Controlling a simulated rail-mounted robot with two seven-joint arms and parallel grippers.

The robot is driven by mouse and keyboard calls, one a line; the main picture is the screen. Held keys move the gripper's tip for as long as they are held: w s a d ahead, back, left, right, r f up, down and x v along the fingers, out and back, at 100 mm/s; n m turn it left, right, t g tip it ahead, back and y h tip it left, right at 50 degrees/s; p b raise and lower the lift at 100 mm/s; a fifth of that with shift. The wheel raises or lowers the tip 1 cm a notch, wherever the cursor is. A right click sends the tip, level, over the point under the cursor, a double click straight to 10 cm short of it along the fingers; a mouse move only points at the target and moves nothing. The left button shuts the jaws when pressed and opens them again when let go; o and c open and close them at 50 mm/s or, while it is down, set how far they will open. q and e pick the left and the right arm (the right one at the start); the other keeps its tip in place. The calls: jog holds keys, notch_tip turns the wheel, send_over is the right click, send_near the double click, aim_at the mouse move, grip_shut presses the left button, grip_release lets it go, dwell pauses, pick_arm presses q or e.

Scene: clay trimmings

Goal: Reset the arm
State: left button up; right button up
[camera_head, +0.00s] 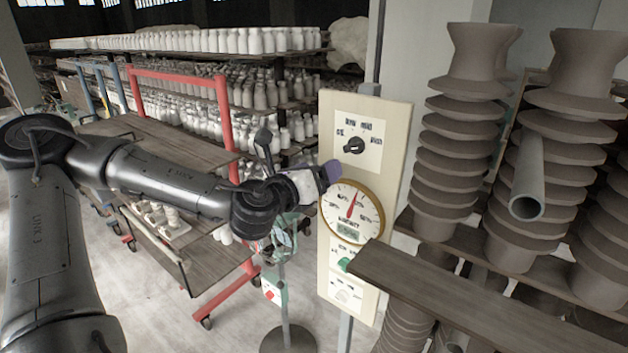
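My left arm comes in from the left and reaches across to the control panel. My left gripper (328,174) is at the panel's left edge, just up and left of the round gauge, its dark tip overlapping the panel in the picture. I cannot tell whether it touches the panel or whether its fingers are open or shut. The cream panel (398,130) carries a black rotary knob (354,146) at the top, the round humidity gauge (352,212) with a red needle, and a green knob (345,265) below. My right gripper is not in view.
A red-framed cart (225,120) with wooden shelves stands behind my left arm. A round-based stand (287,338) is below the gripper. Brown ribbed stacks (460,130) and a wooden plank (470,300) fill the right. Open floor (150,310) shows at lower left.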

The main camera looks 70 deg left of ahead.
pick_arm(q)
jog(key=shift+s+d, duration=0.25)
jog(key=shift+s, duration=0.15)
dwell(0.4)
